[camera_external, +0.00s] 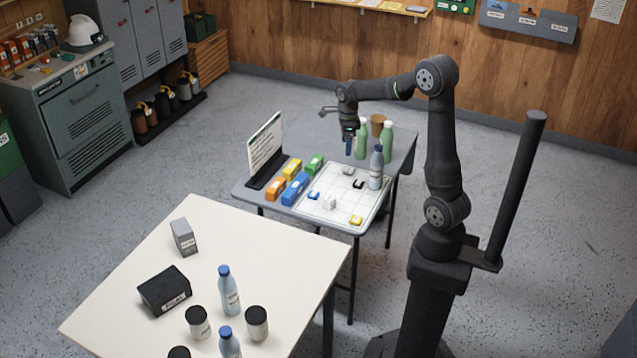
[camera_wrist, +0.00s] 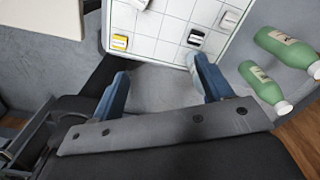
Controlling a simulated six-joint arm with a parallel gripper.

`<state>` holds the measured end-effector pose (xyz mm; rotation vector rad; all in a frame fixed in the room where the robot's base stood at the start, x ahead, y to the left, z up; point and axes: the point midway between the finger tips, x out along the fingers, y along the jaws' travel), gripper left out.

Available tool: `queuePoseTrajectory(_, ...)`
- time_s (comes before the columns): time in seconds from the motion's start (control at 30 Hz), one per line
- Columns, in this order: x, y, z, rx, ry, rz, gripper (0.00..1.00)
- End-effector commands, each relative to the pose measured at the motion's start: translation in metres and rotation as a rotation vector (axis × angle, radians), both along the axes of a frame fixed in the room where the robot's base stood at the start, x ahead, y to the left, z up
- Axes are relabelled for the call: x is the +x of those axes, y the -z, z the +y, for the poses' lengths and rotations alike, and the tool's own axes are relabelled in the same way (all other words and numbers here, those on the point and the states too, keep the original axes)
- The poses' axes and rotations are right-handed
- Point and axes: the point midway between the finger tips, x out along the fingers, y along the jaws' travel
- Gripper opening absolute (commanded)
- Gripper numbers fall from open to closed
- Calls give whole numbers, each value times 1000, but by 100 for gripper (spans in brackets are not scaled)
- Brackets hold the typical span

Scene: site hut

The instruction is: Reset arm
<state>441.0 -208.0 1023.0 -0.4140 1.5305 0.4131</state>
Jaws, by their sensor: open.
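My gripper (camera_external: 348,142) hangs from the bent arm over the far part of the small grey table (camera_external: 400,150), left of the two green bottles (camera_external: 361,139). The white gridded board (camera_external: 335,205) lies on the table and also shows at the top of the wrist view (camera_wrist: 160,25). Small yellow (camera_external: 356,220), blue (camera_external: 313,195), black (camera_external: 358,184) and white (camera_external: 329,203) pieces lie on it. A pale blue bottle (camera_external: 376,168) stands upright at its right edge.
Orange (camera_external: 276,189), blue (camera_external: 295,189), yellow (camera_external: 292,168) and green (camera_external: 314,164) boxes lie left of the board, beside an upright sign (camera_external: 265,148). A brown cup (camera_external: 377,124) stands behind the bottles. A cream table (camera_external: 220,250) in front holds bottles, jars and boxes.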

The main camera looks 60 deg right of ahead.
Motion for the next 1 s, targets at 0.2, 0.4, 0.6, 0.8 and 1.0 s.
queuePoseTrajectory(0.2,21,0,36,0,-81,0,72)
queuePoseTrajectory(0.4,36,1,71,0,-152,1,72)
queuePoseTrajectory(0.6,49,1,105,0,-222,0,72)
queuePoseTrajectory(0.8,58,1,134,0,-279,0,72)
queuePoseTrajectory(1.0,61,1,148,0,-307,0,72)
